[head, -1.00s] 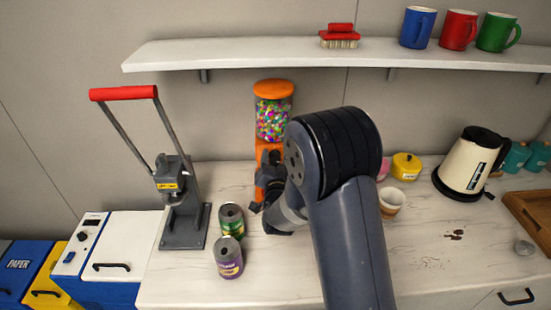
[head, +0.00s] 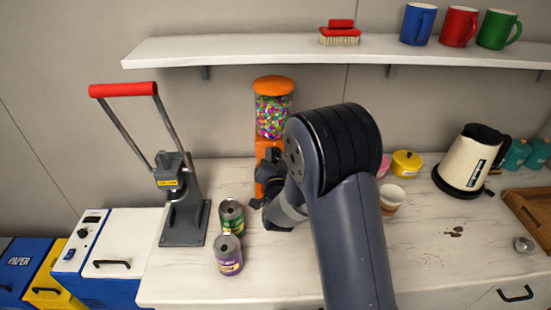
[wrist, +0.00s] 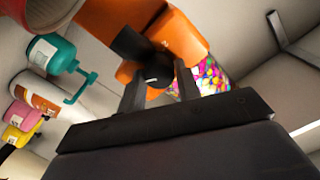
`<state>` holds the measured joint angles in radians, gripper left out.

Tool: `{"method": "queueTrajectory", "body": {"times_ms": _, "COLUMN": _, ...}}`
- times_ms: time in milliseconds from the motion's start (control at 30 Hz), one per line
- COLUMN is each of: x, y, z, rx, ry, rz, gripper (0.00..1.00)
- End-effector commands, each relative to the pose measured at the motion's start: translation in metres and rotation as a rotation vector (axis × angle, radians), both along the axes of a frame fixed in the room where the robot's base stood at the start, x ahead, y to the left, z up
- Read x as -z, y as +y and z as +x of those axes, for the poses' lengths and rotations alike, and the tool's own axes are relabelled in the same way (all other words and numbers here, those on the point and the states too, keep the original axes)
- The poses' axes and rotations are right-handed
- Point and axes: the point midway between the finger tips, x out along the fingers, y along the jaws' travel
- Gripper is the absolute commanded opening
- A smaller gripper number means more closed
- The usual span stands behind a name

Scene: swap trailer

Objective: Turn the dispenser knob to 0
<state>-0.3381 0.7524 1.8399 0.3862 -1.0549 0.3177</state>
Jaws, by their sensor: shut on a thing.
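The dispenser (head: 272,88) is orange with a clear globe of colourful candy, and stands at the back of the counter. It also shows in the wrist view (wrist: 103,17). Its black knob (wrist: 150,66), with a small white mark, is between the fingers of my gripper (wrist: 161,84). My gripper is shut on the knob. In the head view my gripper (head: 264,190) is in front of the dispenser's lower body and my arm hides part of it. The numbers around the knob cannot be read.
A green can (head: 231,218) and a purple can (head: 228,255) stand left of my gripper. A can crusher (head: 184,222) with a red handle is farther left. A cup (head: 391,198) and a yellow pot (head: 406,163) are right of my arm. A shelf (head: 270,49) runs above.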

Motion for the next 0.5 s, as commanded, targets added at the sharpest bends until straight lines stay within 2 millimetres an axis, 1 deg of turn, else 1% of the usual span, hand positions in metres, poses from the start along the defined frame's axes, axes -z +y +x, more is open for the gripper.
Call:
{"method": "queueTrajectory", "body": {"times_ms": 267, "x": 0.0034, "y": 0.0001, "z": 0.0001, "rx": 0.001, "ry": -0.002, "rz": -0.098, "gripper": 0.09}}
{"method": "queueTrajectory", "body": {"times_ms": 500, "x": 0.0042, "y": 0.0009, "z": 0.0002, "rx": 0.001, "ry": -0.005, "rz": -0.289, "gripper": 0.09}}
